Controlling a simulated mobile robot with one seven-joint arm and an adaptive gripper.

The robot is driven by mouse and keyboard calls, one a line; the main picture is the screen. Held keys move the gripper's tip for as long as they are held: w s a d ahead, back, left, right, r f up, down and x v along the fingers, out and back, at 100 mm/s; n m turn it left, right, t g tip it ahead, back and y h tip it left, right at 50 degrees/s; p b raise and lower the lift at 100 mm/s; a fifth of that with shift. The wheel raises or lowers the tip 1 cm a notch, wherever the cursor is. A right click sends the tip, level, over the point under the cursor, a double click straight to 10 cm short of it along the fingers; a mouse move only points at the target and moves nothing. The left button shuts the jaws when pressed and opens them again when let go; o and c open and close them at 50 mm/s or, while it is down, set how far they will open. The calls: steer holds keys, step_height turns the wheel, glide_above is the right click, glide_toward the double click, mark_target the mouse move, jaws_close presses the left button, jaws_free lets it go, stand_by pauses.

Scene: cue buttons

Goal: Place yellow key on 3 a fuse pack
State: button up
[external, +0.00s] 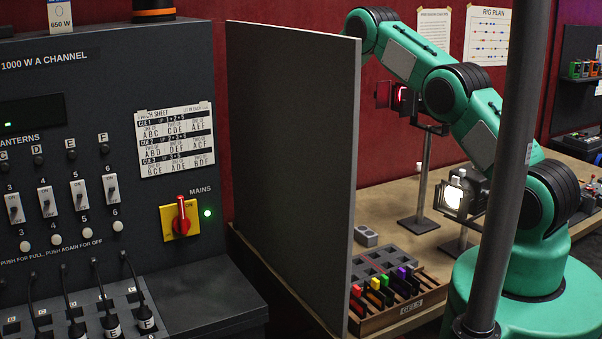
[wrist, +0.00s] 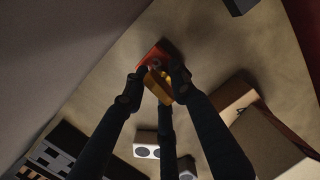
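In the wrist view my gripper (wrist: 158,84) has its dark fingers closed around a yellow key (wrist: 160,90). A red-orange block (wrist: 154,54) lies directly beyond the key, at the fingertips; whether the key touches it I cannot tell. In the external view a grey block with holes (external: 365,237) sits on the table. My gripper is hidden behind the grey partition there. I cannot read any number on a fuse pack.
A tall grey partition (external: 290,160) stands beside the switch panel (external: 60,130). A wooden tray (external: 411,309) holds several coloured pieces, one of them yellow. Lamps on stands (external: 418,224) are on the table behind. Bare tabletop surrounds the red-orange block in the wrist view.

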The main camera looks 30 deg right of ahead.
steer(key=shift+o, duration=0.6)
steer(key=shift+r, duration=0.1)
steer(key=shift+r, duration=0.15)
step_height(320, 180, up, 12)
steer(key=d+b, duration=0.1)
steer(key=shift+s+d, duration=0.25)
steer(key=shift+s, duration=0.05)
stand_by(0.6)
